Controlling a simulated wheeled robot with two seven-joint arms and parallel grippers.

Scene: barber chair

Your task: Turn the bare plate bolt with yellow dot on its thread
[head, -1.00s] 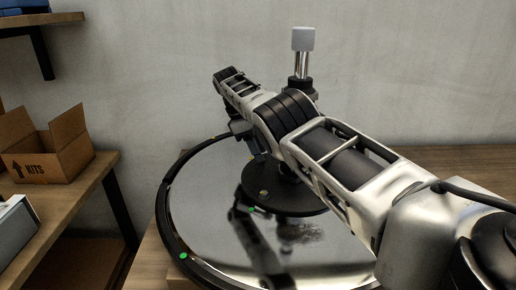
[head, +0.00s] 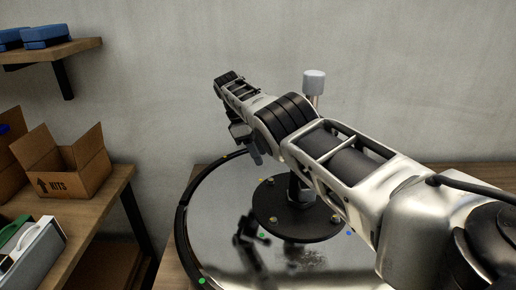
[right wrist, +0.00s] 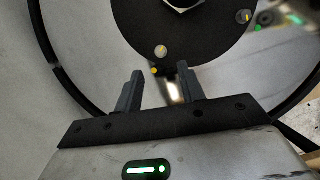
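A black round plate (head: 297,229) with several bolts sits in the middle of a shiny round base with a black rim. In the right wrist view, a bolt (right wrist: 161,51) near the plate's edge has a small yellow dot (right wrist: 154,71) beside it. A second bolt (right wrist: 242,16) sits further right, near a green dot (right wrist: 258,28). My right gripper (right wrist: 160,67) is open and empty. The yellow-dotted bolt shows between and just past its fingertips; contact cannot be told. In the head view this gripper (head: 256,157) hangs over the plate's far left side. My left gripper is out of view.
A grey-capped post (head: 314,84) rises behind my right arm, which hides much of the plate's right side. A shelf at left holds an open cardboard box (head: 65,182). A plain wall stands behind. The base's left half is clear.

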